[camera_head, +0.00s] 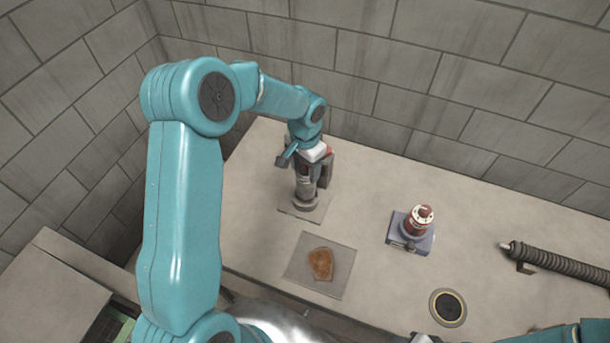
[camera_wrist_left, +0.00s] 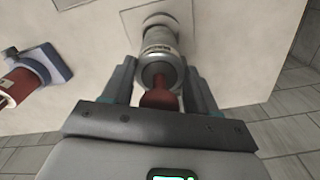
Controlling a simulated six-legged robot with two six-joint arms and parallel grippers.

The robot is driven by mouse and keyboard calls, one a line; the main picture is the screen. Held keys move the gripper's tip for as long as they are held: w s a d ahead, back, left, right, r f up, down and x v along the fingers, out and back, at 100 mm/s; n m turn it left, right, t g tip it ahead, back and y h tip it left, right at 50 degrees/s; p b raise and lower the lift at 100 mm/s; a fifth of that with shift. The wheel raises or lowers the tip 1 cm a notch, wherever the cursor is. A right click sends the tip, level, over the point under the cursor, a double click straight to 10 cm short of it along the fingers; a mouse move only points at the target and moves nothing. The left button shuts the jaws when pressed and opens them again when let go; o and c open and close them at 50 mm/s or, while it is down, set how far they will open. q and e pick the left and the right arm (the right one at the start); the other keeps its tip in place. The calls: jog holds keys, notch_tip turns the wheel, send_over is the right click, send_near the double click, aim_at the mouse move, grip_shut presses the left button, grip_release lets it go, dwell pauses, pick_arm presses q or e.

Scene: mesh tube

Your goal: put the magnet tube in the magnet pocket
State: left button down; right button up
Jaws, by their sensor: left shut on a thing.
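A grey metal cylinder with a red knob, which I take to be the magnet tube (camera_head: 307,190), stands upright at the back left of the table. It also shows in the left wrist view (camera_wrist_left: 160,48), between the fingers. My left gripper (camera_head: 306,165) is shut on its upper part from above. The cylinder's foot is at a pale square plate (camera_head: 290,209); I cannot tell whether it rests on it. Nothing is clearly marked as the magnet pocket. A round dark recess with a pale ring (camera_head: 463,306) lies at the front right. My right gripper's fingers are not in view.
A red cylinder (camera_head: 414,223) stands in a blue-grey block (camera_head: 424,244) right of the held cylinder. A grey mat (camera_head: 338,286) bears a brown flat piece (camera_head: 321,263). A dark ribbed rod (camera_head: 560,263) lies at the right. Block walls close the back and left.

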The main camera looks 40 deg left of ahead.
pick_arm(q)
jog(key=f, duration=0.4)
jog(key=shift+w+a+f, duration=0.1)
jog(key=shift+a+f, duration=0.1)
jog(key=shift+f, duration=0.05)
jog(key=shift+d, duration=0.1)
jog(key=shift+f, duration=0.15)
jog(key=shift+c, duration=1.5)
grip_release()
jog(key=shift+r, duration=0.35)
notch_tip(320, 180, up, 12)
jog(key=shift+f, duration=0.15)
